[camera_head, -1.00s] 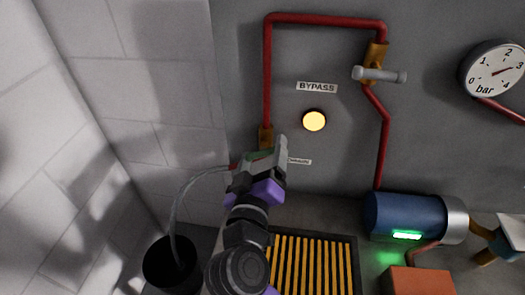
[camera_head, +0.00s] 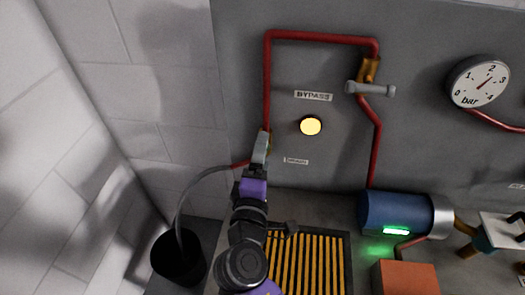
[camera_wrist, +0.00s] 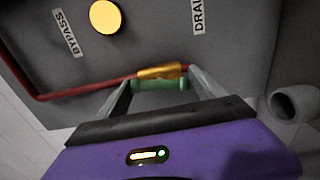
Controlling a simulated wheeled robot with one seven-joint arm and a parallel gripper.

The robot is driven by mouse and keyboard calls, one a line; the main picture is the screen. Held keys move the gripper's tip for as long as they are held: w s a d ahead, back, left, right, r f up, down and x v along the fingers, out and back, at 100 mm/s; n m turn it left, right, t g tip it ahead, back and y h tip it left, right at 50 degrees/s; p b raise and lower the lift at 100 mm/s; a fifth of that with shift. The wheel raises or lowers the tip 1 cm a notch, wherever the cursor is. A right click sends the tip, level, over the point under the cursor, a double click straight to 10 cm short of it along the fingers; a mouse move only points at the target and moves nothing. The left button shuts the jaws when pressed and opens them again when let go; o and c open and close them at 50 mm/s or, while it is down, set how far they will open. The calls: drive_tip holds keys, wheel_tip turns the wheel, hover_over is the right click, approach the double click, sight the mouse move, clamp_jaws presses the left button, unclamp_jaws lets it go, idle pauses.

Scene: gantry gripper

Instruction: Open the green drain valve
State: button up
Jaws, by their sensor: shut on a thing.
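The green drain valve handle (camera_wrist: 160,85) lies between the fingers of my gripper (camera_wrist: 160,92) in the wrist view. It runs roughly along the brass valve body (camera_wrist: 162,71), which sits on the red pipe (camera_wrist: 95,88). In the head view my gripper (camera_head: 261,148) is at the valve on the lower left of the grey wall, just left of the DRAIN label (camera_head: 296,161), and seen narrow side on. It hides the green handle there. My gripper is shut on the handle.
The bypass valve's grey handle (camera_head: 370,88) is at upper right, crosswise to its pipe. A yellow round light (camera_head: 311,126) sits between. A pressure gauge (camera_head: 478,82) reads between 2 and 3. A hose (camera_head: 190,190) leads into a black bucket (camera_head: 180,262).

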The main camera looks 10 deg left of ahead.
drive_tip(key=shift+n+p, duration=0.5)
drive_tip(key=shift+n, duration=0.5)
drive_tip(key=shift+f, duration=0.1)
drive_tip(key=o, duration=1.1)
drive_tip(key=shift+c, duration=0.2)
drive_tip(key=shift+s, duration=0.15)
drive_tip(key=s+b, duration=0.2)
drive_tip(key=s, duration=0.5)
drive_tip(key=shift+s+a, duration=0.2)
drive_tip(key=shift+s, duration=0.1)
